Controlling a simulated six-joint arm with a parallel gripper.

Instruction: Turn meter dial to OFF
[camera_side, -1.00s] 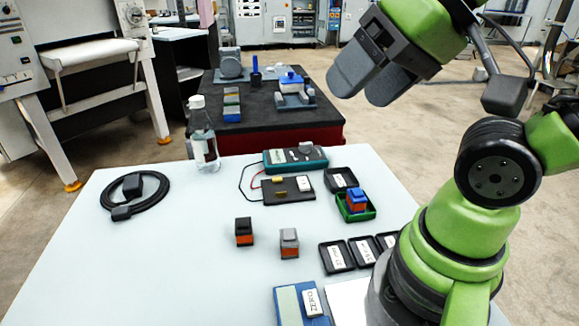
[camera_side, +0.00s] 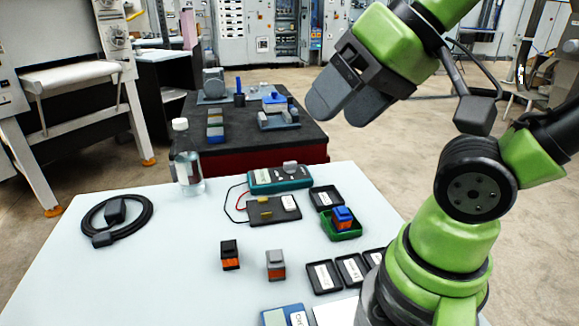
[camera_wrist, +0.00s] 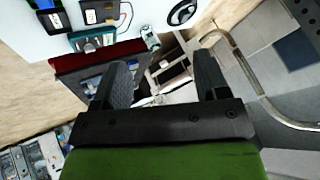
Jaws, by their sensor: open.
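The meter (camera_side: 280,180) is a teal, flat device at the far edge of the pale table, with a grey raised knob (camera_side: 290,167) on top that looks like its dial. The dial's setting is too small to read. In the wrist view the meter (camera_wrist: 92,38) lies at the upper left, partly out beyond my left finger. My gripper (camera_side: 338,106) is open and empty, raised in the air up and to the right of the meter in the side view. Its two dark fingers (camera_wrist: 160,78) stand apart in the wrist view, touching nothing.
A clear bottle (camera_side: 185,160) stands left of the meter. A black plate (camera_side: 273,210) with red and black leads lies in front of it. A green tray (camera_side: 341,228) with a blue-orange block, black trays, two small blocks and a coiled cable (camera_side: 116,214) share the table. The left front is clear.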

